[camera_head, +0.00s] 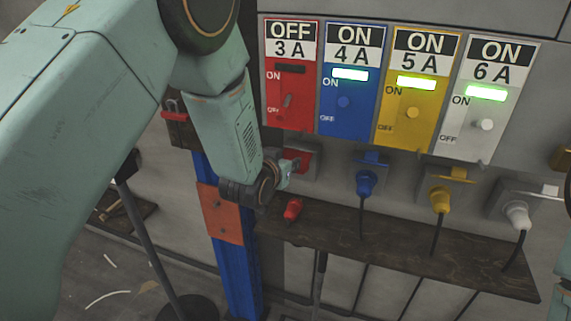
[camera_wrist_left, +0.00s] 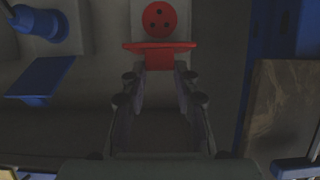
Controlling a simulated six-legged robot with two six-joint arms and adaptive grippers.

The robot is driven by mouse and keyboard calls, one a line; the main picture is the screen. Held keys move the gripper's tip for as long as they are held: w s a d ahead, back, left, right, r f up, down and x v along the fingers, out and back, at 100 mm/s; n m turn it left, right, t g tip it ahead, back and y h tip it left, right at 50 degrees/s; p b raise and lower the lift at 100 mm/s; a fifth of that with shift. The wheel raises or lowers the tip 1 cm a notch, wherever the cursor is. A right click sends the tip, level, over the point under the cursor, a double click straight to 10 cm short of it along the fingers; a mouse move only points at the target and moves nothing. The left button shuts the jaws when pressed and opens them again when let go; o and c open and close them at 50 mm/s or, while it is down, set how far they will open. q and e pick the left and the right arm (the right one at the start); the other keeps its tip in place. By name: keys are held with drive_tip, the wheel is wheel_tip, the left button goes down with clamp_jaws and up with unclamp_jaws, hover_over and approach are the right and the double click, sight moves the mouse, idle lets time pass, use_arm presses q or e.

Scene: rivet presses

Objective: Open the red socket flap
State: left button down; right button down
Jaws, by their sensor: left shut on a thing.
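The red socket (camera_head: 306,157) is on the wall below the red 3 A panel (camera_head: 290,75), partly hidden by my left gripper (camera_head: 286,174). In the left wrist view its round red face with three holes (camera_wrist_left: 160,18) shows uncovered. The red flap (camera_wrist_left: 160,46) stands out from the socket, seen nearly edge-on. My left gripper, also in the wrist view (camera_wrist_left: 160,80), is shut on the flap's red tab. The red plug (camera_head: 292,209) lies on the shelf below, out of the socket. My right gripper is not in view.
Blue (camera_head: 365,182), yellow (camera_head: 440,199) and white (camera_head: 518,215) plugs sit in sockets to the right, with cables hanging. A dark shelf (camera_head: 400,250) runs underneath. A blue post (camera_head: 228,220) stands left of the shelf. The red panel reads OFF; the others read ON.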

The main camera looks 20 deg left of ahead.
use_arm(q)
drive_tip(key=r, duration=0.1)
drive_tip(key=w+r+p, duration=0.1)
drive_tip(key=r, duration=0.1)
drive_tip(key=shift+w+r, duration=0.35)
drive_tip(key=shift+w+r+p, duration=0.7)
drive_tip(key=shift+w+r, duration=0.25)
drive_tip(key=c, duration=1.4)
unclamp_jaws()
drive_tip(key=o, duration=0.3)
drive_tip(key=shift+f, duration=0.25)
drive_tip(key=shift+o, duration=0.5)
